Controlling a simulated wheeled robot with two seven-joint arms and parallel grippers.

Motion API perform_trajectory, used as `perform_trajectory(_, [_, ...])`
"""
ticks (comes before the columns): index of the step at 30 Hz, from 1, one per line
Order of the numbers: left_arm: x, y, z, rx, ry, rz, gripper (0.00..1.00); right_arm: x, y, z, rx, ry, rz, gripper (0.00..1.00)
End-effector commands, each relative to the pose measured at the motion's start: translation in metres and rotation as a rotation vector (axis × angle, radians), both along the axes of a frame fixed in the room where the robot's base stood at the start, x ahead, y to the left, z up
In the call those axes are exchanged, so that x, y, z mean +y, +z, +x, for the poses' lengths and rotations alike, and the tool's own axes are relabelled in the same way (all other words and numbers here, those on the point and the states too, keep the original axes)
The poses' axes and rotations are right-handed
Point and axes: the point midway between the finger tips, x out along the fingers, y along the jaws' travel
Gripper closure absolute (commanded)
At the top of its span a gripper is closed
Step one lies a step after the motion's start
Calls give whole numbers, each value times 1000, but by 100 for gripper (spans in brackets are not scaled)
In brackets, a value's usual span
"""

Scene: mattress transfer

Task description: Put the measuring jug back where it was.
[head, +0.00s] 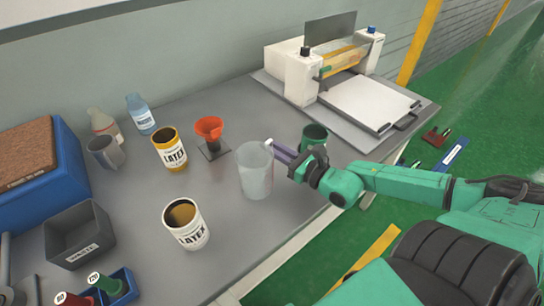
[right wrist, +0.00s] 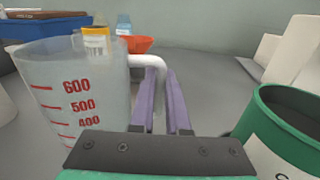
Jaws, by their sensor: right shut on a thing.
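The clear measuring jug (head: 256,172) stands upright near the front edge of the grey bench. Its red scale faces the right wrist view (right wrist: 75,95), where its white handle (right wrist: 148,63) shows at the jug's right side. My right gripper (head: 276,152) reaches in from the right with its purple fingers (right wrist: 163,100) shut on the handle. Whether the jug's base touches the bench is hard to tell. My left gripper is not in view.
A green can (head: 314,133) stands close beside my right gripper. Two latex cans (head: 170,150) (head: 186,226) and an orange funnel on a stand (head: 209,128) are left of the jug. A grey waste bin (head: 78,236) is far left. A white machine (head: 330,75) stands behind.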

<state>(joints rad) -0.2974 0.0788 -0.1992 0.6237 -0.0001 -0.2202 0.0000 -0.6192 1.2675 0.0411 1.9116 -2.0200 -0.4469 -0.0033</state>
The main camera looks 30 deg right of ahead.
Motion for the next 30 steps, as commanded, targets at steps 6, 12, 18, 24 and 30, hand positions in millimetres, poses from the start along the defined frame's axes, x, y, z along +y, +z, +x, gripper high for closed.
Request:
perform_trajectory(6, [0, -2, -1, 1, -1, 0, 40, 1, -5, 0, -1, 1, 1, 100])
perform_trajectory(12, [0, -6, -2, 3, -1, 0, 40, 0, -8, 0, 0, 1, 1, 75])
perform_trajectory(18, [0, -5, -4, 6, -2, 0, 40, 0, -8, 0, 0, 1, 1, 56])
perform_trajectory(24, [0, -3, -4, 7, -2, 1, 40, 0, -5, 0, 0, 1, 1, 56])
perform_trajectory(30, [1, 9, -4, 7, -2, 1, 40, -4, -3, -12, 6, 0, -1, 56])
